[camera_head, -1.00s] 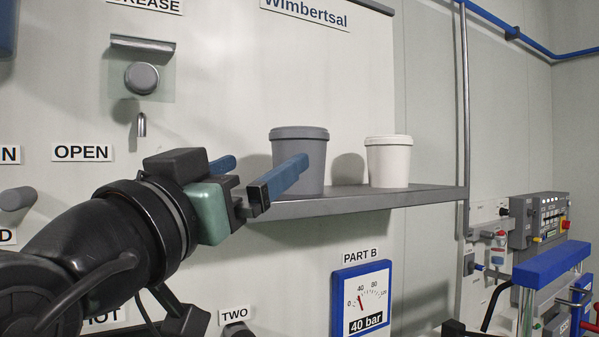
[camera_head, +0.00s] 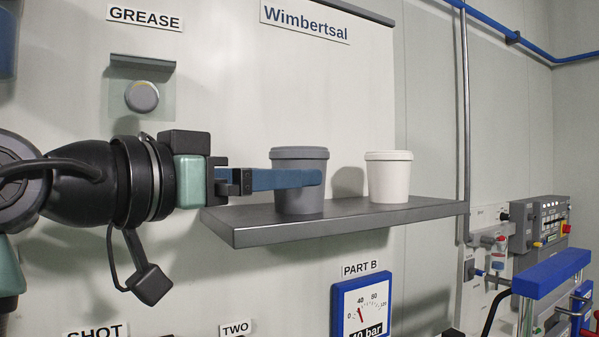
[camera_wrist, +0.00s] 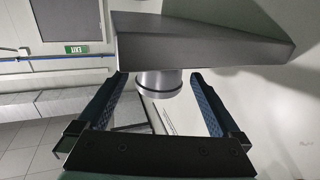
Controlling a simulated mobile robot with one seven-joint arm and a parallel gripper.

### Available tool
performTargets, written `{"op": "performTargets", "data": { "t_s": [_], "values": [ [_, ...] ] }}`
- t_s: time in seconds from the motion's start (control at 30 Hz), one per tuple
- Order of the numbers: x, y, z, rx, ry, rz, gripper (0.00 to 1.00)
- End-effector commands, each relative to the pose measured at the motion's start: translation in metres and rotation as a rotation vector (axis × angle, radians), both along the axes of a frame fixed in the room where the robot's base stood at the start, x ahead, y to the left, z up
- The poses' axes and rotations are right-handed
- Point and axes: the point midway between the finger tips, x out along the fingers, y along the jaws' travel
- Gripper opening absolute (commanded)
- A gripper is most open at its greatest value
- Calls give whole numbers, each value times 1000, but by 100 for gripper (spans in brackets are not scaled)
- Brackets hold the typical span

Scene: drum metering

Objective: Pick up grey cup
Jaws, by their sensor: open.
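The grey cup (camera_head: 298,204), lidded and upright, stands on the grey shelf (camera_head: 345,224). My gripper (camera_head: 316,178) is level with it, reaching in from the left. The near blue finger crosses in front of the cup's upper body and hides part of it. The far finger is mostly hidden in the head view. In the wrist view, where the scene looks upside down, the grey cup (camera_wrist: 160,81) shows between the two spread fingers (camera_wrist: 157,78). The jaws are open; I cannot tell whether either finger touches the cup.
A white lidded cup (camera_head: 389,178) stands on the shelf to the right of the grey cup, with a gap between. The wall panel is behind the shelf. A pressure gauge (camera_head: 361,305) is below it. A vertical pipe (camera_head: 464,120) runs at the shelf's right end.

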Motion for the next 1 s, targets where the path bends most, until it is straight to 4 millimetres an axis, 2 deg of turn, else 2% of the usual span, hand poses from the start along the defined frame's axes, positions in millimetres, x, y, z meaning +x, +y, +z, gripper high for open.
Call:
{"op": "performTargets", "data": {
  "t_s": [0.2,0.4,0.7,1.0],
  "values": [
    [18,-15,7,0,3,0,100],
    [36,-31,5,-1,2,-1,100],
    [40,-34,2,-1,-1,1,100],
    [40,-34,3,0,0,0,46]
  ]
}}
